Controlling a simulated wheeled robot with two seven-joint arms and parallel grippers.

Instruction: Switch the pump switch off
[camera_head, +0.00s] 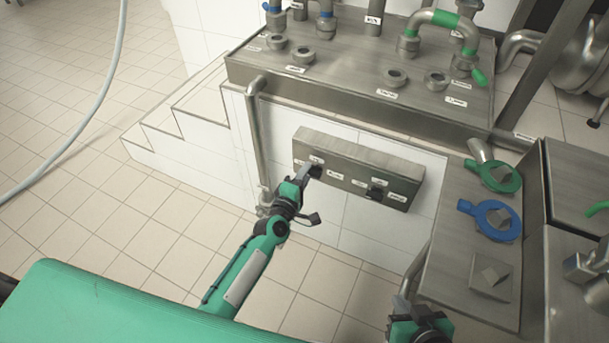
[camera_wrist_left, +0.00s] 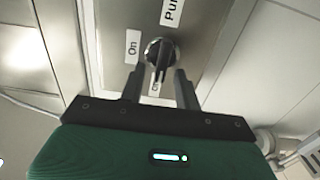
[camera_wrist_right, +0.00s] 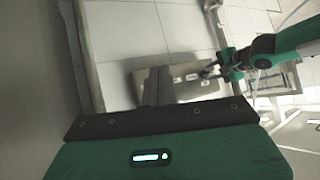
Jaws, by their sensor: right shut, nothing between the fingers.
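The grey control panel (camera_head: 345,150) is mounted on the white tiled wall and carries two dark rotary switches. My left gripper (camera_head: 307,173) is at the left switch. In the left wrist view this switch's knob (camera_wrist_left: 160,52) is under a label starting "Pu", with "On" at its left and a partly hidden label below. Its handle lies roughly up-down in that picture. My left gripper (camera_wrist_left: 158,78) is open, one finger on each side of the handle, with gaps showing. My right gripper (camera_head: 422,322) is shut and empty, low at right; its fingers show in the right wrist view (camera_wrist_right: 156,85).
The second switch (camera_head: 376,191) sits at the panel's right. A vertical pipe (camera_head: 254,140) stands left of the panel. A steel surface with green (camera_head: 499,177) and blue (camera_head: 496,221) valve handles is at right. The pipe-fitted steel counter (camera_head: 340,75) is above.

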